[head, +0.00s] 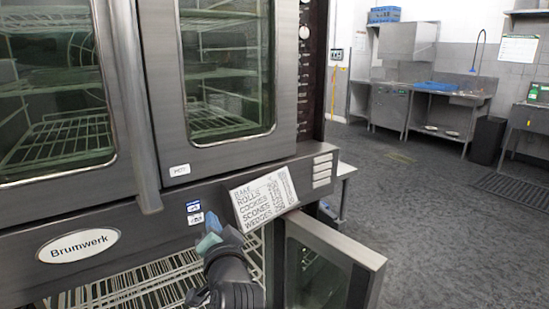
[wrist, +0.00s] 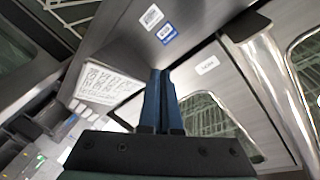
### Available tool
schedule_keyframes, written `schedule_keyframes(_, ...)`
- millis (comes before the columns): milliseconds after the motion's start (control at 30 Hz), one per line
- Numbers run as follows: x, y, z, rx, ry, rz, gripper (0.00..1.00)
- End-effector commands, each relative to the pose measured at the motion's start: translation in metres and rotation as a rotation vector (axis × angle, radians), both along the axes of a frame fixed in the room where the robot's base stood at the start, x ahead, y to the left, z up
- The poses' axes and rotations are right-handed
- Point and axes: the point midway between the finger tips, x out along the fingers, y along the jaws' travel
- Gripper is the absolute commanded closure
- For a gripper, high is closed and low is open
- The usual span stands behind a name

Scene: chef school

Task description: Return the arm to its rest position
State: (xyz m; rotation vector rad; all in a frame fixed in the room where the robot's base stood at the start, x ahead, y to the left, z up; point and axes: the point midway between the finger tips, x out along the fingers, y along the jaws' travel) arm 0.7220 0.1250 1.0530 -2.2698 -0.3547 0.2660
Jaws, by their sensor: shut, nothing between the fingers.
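My gripper (head: 211,232) is in front of the oven's lower front panel, below the upper doors, with its blue fingers together and nothing between them. In the wrist view the two blue fingers (wrist: 160,100) lie side by side, pointing toward the panel with the small stickers. My dark arm reaches up from the bottom of the head view. I cannot tell whether the fingertips touch the panel.
The Brumwerk oven (head: 130,205) fills the left side, its upper glass doors (head: 228,70) shut. A lower door (head: 335,265) stands open to the right of my arm. A white text label (head: 264,199) is beside the gripper. Grey floor (head: 440,230) is clear at right.

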Motion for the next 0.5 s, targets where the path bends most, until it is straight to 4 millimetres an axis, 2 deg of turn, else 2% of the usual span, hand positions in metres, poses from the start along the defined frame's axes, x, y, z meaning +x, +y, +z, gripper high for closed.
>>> schedule_keyframes(33,-0.009,-0.013,0.04,-0.056,-0.098,-0.026,1.0)
schedule_keyframes(100,-0.025,-0.028,0.089,-0.141,-0.221,-0.069,1.0)
schedule_keyframes(167,-0.043,-0.042,0.129,-0.21,-0.324,-0.111,1.0)
schedule_keyframes(200,-0.057,-0.051,0.155,-0.257,-0.391,-0.144,1.0)
schedule_keyframes(300,-0.099,-0.071,0.216,-0.368,-0.551,-0.235,1.0)
schedule_keyframes(400,-0.146,-0.089,0.265,-0.467,-0.688,-0.334,1.0)
schedule_keyframes(500,-0.194,-0.104,0.303,-0.549,-0.802,-0.432,1.0)
